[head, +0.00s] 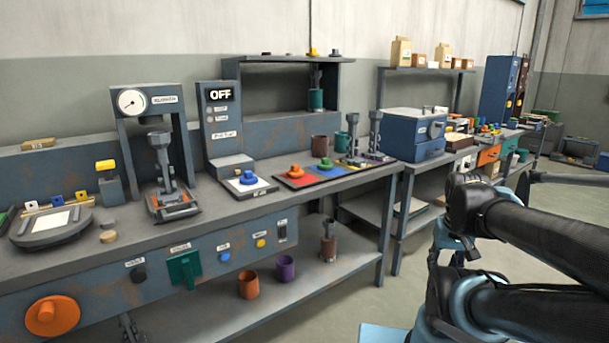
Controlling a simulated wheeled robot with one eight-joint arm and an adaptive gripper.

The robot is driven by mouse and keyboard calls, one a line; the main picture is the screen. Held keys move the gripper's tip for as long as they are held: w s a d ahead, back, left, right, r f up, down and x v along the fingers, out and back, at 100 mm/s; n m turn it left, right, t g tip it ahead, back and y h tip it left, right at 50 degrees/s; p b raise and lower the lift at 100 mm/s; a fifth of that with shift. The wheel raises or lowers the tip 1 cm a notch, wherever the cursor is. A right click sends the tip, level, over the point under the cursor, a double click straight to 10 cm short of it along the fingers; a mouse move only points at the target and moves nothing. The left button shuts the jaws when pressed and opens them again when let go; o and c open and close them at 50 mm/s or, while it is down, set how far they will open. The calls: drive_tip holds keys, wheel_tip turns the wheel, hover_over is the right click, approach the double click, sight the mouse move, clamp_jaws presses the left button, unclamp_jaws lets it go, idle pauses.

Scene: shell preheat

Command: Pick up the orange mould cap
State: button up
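An orange mould cap (295,171) sits upright on the red square of a coloured mat (312,182) on the workbench. A green cap (326,163) is on the mat's far side, and a blue cap (248,178) sits on a separate white square to the left. My arm shows at the lower right, dark with light blue joints, apart from the bench and the caps. I cannot make out its fingertips or anything held in it.
A blue box (415,133) stands to the right. An orange knob (45,316) projects from the bench front. Floor before the right bench is clear.

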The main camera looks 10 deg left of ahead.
drive_tip(key=o, duration=0.4)
drive_tip(key=shift+s+r, duration=0.15)
drive_tip(key=o, duration=0.5)
drive_tip(key=shift+a+r, duration=0.1)
drive_tip(key=shift+r, duration=0.15)
drive_tip(key=o, duration=0.3)
drive_tip(key=w+a+r+n+t+y, duration=0.1)
drive_tip(key=w+a+r, duration=0.3)
drive_tip(key=w, duration=0.5)
drive_tip(key=shift+a+n+t+y, duration=0.3)
drive_tip(key=shift+a+n+t, duration=0.4)
drive_tip(key=shift+a, duration=0.05)
drive_tip(key=w+a+r+n+t+y, duration=0.2)
drive_tip(key=w+a+r+n+y, duration=0.15)
drive_tip(key=w+a, duration=0.65)
drive_tip(key=w+a+r+n+t+y, duration=0.2)
drive_tip(key=w+a+r, duration=0.45)
drive_tip(key=a, duration=0.65)
drive_tip(key=n+y, duration=0.1)
drive_tip(key=y, duration=0.2)
approach(297, 168)
drive_tip(key=shift+t+h, duration=0.25)
drive_tip(key=shift+t, duration=0.15)
drive_tip(key=x, duration=0.6)
drive_tip(key=shift+s+a, duration=0.25)
drive_tip(key=shift+a, duration=0.1)
drive_tip(key=shift+x, duration=2.75)
